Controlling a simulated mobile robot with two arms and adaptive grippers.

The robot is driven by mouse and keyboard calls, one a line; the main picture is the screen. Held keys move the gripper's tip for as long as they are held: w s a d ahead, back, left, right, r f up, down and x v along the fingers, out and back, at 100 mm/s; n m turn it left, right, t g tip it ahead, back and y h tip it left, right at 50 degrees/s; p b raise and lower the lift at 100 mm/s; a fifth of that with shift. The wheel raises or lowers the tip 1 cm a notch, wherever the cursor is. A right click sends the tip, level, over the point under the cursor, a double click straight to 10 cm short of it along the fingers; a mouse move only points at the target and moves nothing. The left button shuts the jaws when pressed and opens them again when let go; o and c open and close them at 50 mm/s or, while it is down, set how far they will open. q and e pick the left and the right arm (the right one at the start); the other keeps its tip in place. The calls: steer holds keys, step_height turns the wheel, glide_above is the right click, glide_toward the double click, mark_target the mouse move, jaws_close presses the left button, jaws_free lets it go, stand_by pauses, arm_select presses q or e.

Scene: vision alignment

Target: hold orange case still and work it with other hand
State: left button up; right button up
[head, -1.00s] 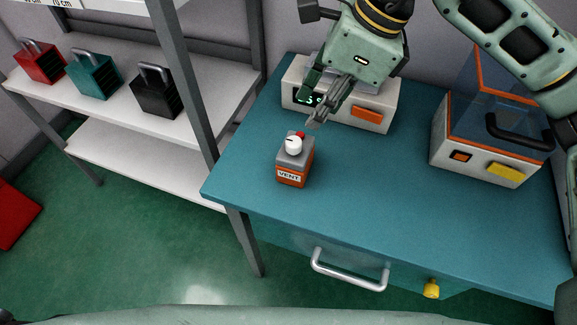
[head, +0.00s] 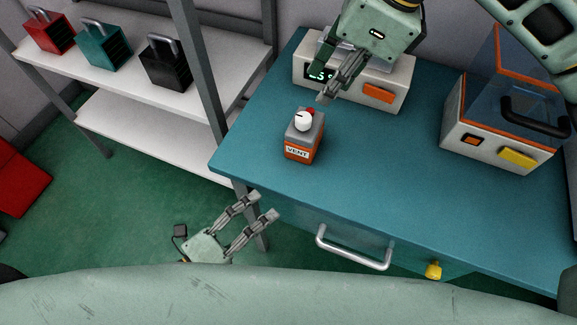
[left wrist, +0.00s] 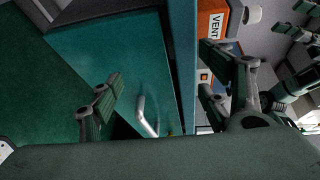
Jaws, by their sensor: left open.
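The orange case (head: 303,152) stands upright on the blue table. It has a grey top, a white knob (head: 303,123), a red part beside the knob and a VENT label. Its labelled side also shows in the left wrist view (left wrist: 212,20). My left gripper (head: 260,206) is open and empty, low in front of the table's left front corner, apart from the case. Its two spread fingers show in the left wrist view (left wrist: 176,75). My right gripper (head: 325,98) points down just behind and above the case, apart from it; its finger gap is unclear.
A grey device with a display (head: 384,95) stands behind the case, and a clear-lidded box (head: 486,149) at right. The drawer handle (head: 350,250) and yellow knob (head: 433,270) jut from the table front. A shelf (head: 200,75) holds padlock-shaped blocks. The table's middle is clear.

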mark_target(298, 150)
arm_select(q)
steer(key=w+d+r+n+t+y, duration=0.1)
steer(key=d+r+n, duration=0.1)
steer(key=r+n, duration=0.2)
steer(key=w+d+r+n+t, duration=0.1)
steer(key=d+r+n+t, duration=0.1)
steer(key=n, duration=0.4)
steer(key=w+d+r+n+t+y, duration=0.1)
steer(key=w+d+r+n+t, duration=0.1)
steer(key=r+n, duration=0.3)
steer(key=shift+d+r+n+y, duration=0.15)
steer(key=shift+r+n+y, duration=0.15)
steer(key=shift+r+n, duration=0.1)
steer(key=w+n+y, duration=0.1)
steer(key=n, duration=0.1)
steer(key=w+f+n+y, duration=0.1)
steer(key=n, duration=0.1)
steer(key=w+f+n+y, duration=0.1)
steer(key=n, duration=0.1)
steer(key=shift+f+n, duration=0.1)
steer(key=shift+n, duration=0.3)
steer(key=shift+w+f+n, duration=0.25)
steer(key=shift+n, duration=0.05)
steer(key=shift+w, duration=0.25)
steer(key=x, duration=0.7)
steer(key=shift+w+f, duration=0.1)
steer(key=shift+f, duration=0.1)
steer(key=shift+c, duration=0.3)
steer(key=c, duration=1.3)
